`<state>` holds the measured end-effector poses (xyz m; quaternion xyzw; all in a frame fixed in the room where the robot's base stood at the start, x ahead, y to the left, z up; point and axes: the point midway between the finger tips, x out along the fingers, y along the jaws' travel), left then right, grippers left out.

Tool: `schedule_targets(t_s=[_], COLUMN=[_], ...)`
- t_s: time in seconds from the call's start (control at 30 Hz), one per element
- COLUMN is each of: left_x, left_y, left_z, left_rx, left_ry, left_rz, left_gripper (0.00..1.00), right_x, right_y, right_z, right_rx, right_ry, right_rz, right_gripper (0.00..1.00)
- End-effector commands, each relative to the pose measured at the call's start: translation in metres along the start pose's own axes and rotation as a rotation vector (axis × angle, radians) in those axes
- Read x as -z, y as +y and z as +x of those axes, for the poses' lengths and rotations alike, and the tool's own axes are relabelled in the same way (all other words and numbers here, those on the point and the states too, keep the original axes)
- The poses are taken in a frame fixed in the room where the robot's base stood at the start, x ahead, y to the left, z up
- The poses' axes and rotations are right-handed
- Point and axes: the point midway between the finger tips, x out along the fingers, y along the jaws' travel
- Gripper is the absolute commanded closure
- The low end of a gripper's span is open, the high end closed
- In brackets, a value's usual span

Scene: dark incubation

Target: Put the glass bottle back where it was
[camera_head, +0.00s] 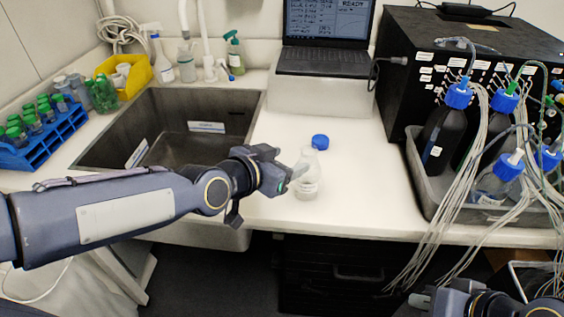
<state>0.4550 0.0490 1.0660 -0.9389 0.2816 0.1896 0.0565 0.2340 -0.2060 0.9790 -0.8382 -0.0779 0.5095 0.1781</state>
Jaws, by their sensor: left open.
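A clear glass bottle (308,186) stands upright on the white counter, just right of the sink. A blue cap (320,142) shows just behind its top; I cannot tell whether it lies on the counter or touches the bottle. My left gripper (292,172) is open right beside the bottle, on its left side, with a fingertip overlapping the bottle in the picture. I cannot tell whether it touches the glass. My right gripper (420,300) shows only partly at the bottom right edge, low in front of the counter, and its jaws are not clear.
A dark sink (106,144) lies left of the bottle. A laptop (325,62) stands on a white stand behind. At right, a grey tray (417,168) holds blue-capped bottles with hanging tubes before a black box (405,90). The counter right of the bottle is clear.

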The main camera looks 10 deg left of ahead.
Motion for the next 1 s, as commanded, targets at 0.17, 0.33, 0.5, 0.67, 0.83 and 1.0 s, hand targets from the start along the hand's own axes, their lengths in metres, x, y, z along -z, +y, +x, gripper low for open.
schedule_targets(t_s=[0.17, 0.33, 0.5, 0.67, 0.83, 1.0], left_x=[-0.001, -0.002, -0.037, -0.106, -0.164, -0.186], left_y=[0.0, -0.002, -0.027, -0.039, -0.023, -0.01], left_z=[-0.01, -0.014, -0.06, -0.137, -0.196, -0.216], left_rx=[0.0, 0.003, 0.053, 0.131, 0.192, 0.21], left_ry=[-0.001, -0.007, -0.123, -0.323, -0.481, -0.546], left_rz=[0.001, -0.005, -0.136, -0.39, -0.621, -0.713], left_gripper=[0.42, 0.42, 0.42, 0.42, 0.42, 0.42], right_x=[0.0, 0.0, 0.0, 0.0, 0.0, 0.0], right_y=[0.0, 0.0, 0.0, 0.0, 0.0, 0.0], right_z=[0.001, 0.001, 0.001, 0.001, 0.001, 0.001], right_rx=[0.0, 0.0, 0.0, 0.0, 0.0, 0.0], right_ry=[0.0, 0.0, 0.0, 0.0, 0.0, 0.0], right_rz=[0.0, 0.0, 0.0, 0.0, 0.0, 0.0], right_gripper=[1.0, 1.0, 1.0, 1.0, 1.0, 1.0])
